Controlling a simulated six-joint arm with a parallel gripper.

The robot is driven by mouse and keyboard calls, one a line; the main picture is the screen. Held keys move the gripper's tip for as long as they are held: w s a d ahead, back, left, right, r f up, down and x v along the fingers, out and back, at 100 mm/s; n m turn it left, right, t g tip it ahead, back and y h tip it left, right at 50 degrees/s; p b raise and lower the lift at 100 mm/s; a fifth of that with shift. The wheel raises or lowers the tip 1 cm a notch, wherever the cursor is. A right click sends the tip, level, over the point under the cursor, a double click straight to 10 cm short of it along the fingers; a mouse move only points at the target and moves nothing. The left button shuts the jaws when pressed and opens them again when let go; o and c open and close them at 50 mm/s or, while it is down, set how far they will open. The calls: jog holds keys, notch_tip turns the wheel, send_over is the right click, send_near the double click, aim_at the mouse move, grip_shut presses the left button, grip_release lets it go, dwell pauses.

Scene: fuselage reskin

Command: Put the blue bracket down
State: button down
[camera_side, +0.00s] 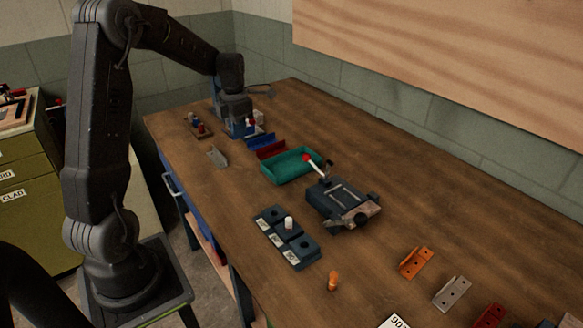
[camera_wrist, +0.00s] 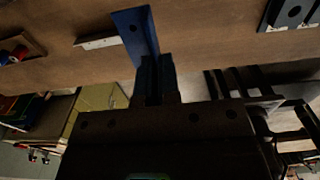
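My gripper (camera_side: 238,116) is at the far end of the wooden table in the side view. In the wrist view my gripper's dark fingers (camera_wrist: 156,72) are close together on the blue bracket (camera_wrist: 134,30), a blue plate with a hole. The bracket points away from the fingers over the brown tabletop. In the side view a blue patch of the bracket (camera_side: 237,130) shows under my gripper, mostly hidden by it. I cannot tell whether the bracket touches the table.
A blue piece (camera_side: 262,141) and a red piece (camera_side: 270,151) lie beside the green tray (camera_side: 290,166). A vise-like fixture (camera_side: 340,201) and a dark block (camera_side: 287,238) stand nearer.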

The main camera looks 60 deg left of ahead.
jog(key=w+d+f, duration=0.2)
jog(key=w, duration=0.1)
jog(key=w+d+f, duration=0.5)
jog(key=w, duration=0.1)
jog(key=shift+d+f, duration=0.2)
jog(key=shift+f, duration=2.1)
jog(key=shift+f, duration=0.15)
jog(key=c, duration=1.3)
grip_release()
jog(key=shift+c, duration=0.2)
